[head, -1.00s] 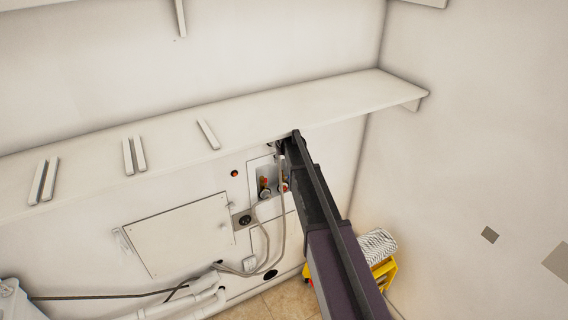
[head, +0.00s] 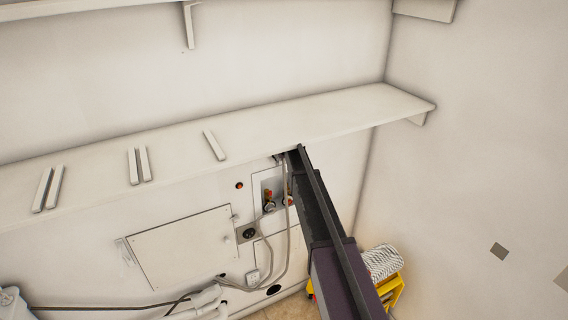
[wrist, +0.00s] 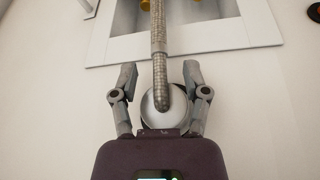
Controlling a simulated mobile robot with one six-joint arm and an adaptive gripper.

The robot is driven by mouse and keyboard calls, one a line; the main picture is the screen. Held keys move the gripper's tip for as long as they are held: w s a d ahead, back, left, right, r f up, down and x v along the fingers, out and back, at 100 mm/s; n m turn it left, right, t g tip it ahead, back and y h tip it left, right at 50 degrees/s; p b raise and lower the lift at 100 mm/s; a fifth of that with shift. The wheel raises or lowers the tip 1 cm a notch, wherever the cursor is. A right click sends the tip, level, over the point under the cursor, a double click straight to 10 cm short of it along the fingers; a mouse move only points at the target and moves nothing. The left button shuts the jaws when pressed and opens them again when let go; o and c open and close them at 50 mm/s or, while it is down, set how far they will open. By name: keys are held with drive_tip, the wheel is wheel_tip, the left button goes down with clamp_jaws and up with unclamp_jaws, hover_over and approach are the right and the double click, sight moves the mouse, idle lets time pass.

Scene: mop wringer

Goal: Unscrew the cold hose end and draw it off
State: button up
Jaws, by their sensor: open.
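My gripper (wrist: 163,80) is open in the wrist view, one finger on each side of a round silvery hose end (wrist: 150,108). A grey braided hose (wrist: 158,35) runs from the middle of this end up past the recessed box. I cannot tell whether the fingers touch the end, or whether it is the cold one. In the head view my gripper is mostly hidden by my arm and the shelf. A red-orange valve (head: 268,196) shows in the wall box (head: 257,190); a second one is partly behind my arm.
A long white shelf (head: 330,108) juts out just above my arm's end. Grey hoses (head: 271,262) hang below the box, beside a flat wall panel (head: 180,248). A yellow mop bucket (head: 396,290) with a mop head (head: 382,261) stands right of my arm.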

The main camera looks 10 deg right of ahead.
clamp_jaws()
idle(0.5)
drive_tip(key=h, duration=0.1)
drive_tip(key=t+h+b, duration=0.1)
drive_tip(key=h, duration=0.1)
drive_tip(key=shift+w+d+n+b, duration=0.2)
drive_tip(key=shift+n+b, duration=0.1)
drive_tip(key=shift+n, duration=0.1)
drive_tip(key=t+h+b, duration=0.1)
drive_tip(key=h, duration=0.1)
drive_tip(key=n+h+b, duration=0.1)
drive_tip(key=b, duration=0.1)
drive_tip(key=d+r+t+h+b, duration=0.1)
drive_tip(key=h+b, duration=0.1)
drive_tip(key=shift+w+t+h, duration=0.15)
drive_tip(key=shift+t+h, duration=0.15)
drive_tip(key=shift+f+b, duration=0.1)
drive_tip(key=shift+b, duration=0.2)
